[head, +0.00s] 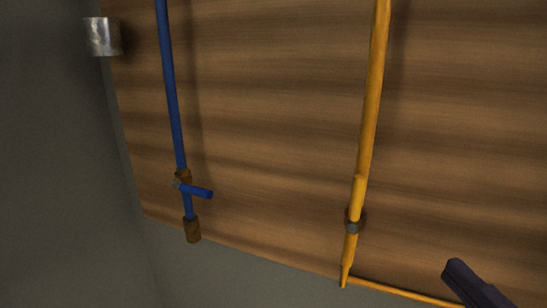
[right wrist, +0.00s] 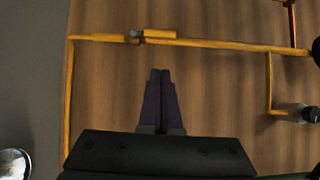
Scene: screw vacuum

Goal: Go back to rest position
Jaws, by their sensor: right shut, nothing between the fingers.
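My right gripper (head: 462,274) shows at the lower right of the head view, in front of the lower part of the wooden panel. In the right wrist view its two dark fingers (right wrist: 160,76) lie together, shut, with nothing between them. The fingertips point toward the yellow pipe and its valve but appear apart from them. My left gripper is not in the head view.
A wooden panel (head: 280,130) carries a blue pipe (head: 170,90) with a blue valve handle (head: 196,190), and a yellow pipe (head: 373,90). A metal cylinder (head: 103,37) sits at upper left. The yellow valve (right wrist: 158,34) shows in the wrist view.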

